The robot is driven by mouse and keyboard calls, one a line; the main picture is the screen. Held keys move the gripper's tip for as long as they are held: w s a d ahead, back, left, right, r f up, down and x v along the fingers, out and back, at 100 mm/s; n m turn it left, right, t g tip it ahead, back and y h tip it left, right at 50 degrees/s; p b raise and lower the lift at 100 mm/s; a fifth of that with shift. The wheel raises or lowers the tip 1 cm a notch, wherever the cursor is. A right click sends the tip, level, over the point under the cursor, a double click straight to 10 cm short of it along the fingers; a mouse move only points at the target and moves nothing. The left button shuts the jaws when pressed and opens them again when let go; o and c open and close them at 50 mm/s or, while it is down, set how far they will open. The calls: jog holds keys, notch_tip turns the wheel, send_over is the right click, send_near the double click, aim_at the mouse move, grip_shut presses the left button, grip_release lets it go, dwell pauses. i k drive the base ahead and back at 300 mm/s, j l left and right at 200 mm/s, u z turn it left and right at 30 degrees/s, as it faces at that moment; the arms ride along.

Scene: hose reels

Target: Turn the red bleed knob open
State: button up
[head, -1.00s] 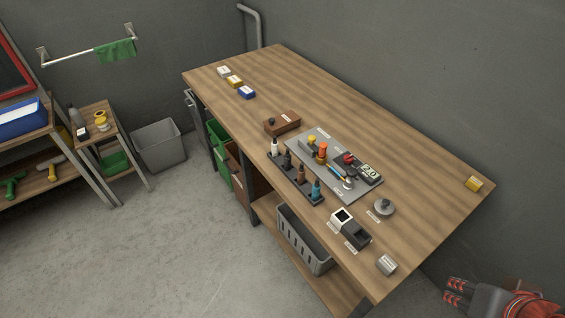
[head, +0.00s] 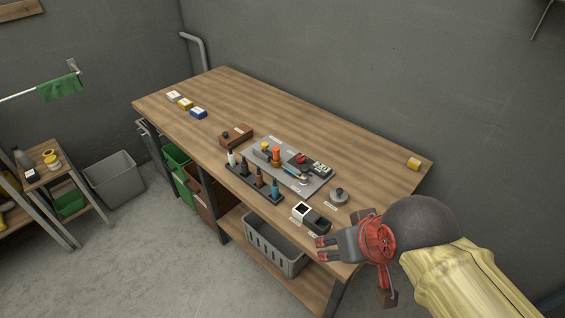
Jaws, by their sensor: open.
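The small red knob (head: 300,157) sits on the grey plate (head: 262,172) on the workbench (head: 290,120), beside a dark gauge with a pale display (head: 320,169). An orange-topped part (head: 276,155) and a yellow-topped part (head: 265,147) stand to its left on the same plate. My gripper (head: 321,249) is at the bench's front right edge, to the right of and nearer than the plate. Its dark fingers are apart, pointing left, with nothing seen between them. It is well clear of the red knob.
A rack of several bottles (head: 255,183) stands along the plate's front. A white-and-black holder (head: 309,216) and a round metal piece (head: 339,194) lie between plate and gripper. A brown box (head: 237,135) is left of the plate.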

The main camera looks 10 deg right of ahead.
aim_at(301, 159)
jog(key=i+j+z, duration=0.15)
jog(key=z, duration=0.2)
jog(key=i+j+z, duration=0.35)
jog(key=k+l, duration=0.1)
